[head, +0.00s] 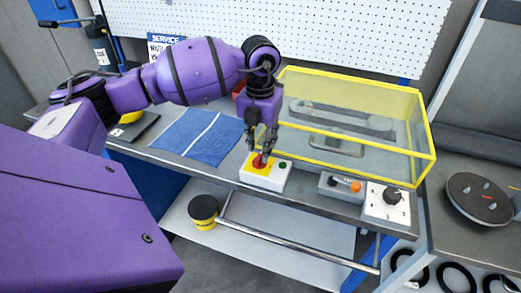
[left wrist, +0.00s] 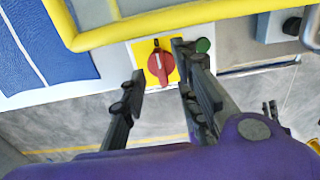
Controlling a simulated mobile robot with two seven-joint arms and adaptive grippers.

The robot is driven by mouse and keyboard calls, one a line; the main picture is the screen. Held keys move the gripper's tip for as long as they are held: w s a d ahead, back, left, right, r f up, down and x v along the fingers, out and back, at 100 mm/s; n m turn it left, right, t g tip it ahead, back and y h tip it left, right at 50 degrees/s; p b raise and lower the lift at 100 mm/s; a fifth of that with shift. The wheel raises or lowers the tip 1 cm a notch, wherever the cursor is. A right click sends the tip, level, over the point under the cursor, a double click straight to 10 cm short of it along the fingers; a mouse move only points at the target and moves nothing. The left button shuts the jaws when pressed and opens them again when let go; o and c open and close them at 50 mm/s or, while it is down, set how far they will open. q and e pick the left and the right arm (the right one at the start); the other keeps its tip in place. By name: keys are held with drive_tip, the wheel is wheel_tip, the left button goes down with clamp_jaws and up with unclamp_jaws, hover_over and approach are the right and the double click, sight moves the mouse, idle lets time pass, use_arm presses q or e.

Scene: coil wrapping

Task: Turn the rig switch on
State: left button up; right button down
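The rig switch is a red rotary knob on a yellow plate (left wrist: 161,64), set in a white box (head: 265,180) at the front edge of the bench. A green button (head: 283,164) sits to the right of the knob. In the head view my left gripper (head: 262,152) points down over the knob and partly hides it. In the left wrist view my left gripper (left wrist: 160,82) has its fingers apart, one on each side of the knob; I cannot tell whether they touch it. My right gripper is not in view.
A yellow-framed clear guard (head: 427,130) stands right behind the switch box. A grey box with an orange-tipped lever (head: 342,185) and a white dial box (head: 388,203) lie to the right. A blue cloth (head: 197,135) lies to the left.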

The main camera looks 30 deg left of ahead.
sight(260, 159)
use_arm(q)
wheel_tip(260, 159, down, 2)
drive_tip(key=shift+f, duration=0.3)
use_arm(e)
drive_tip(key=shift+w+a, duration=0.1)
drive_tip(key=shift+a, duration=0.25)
use_arm(q)
clamp_jaws()
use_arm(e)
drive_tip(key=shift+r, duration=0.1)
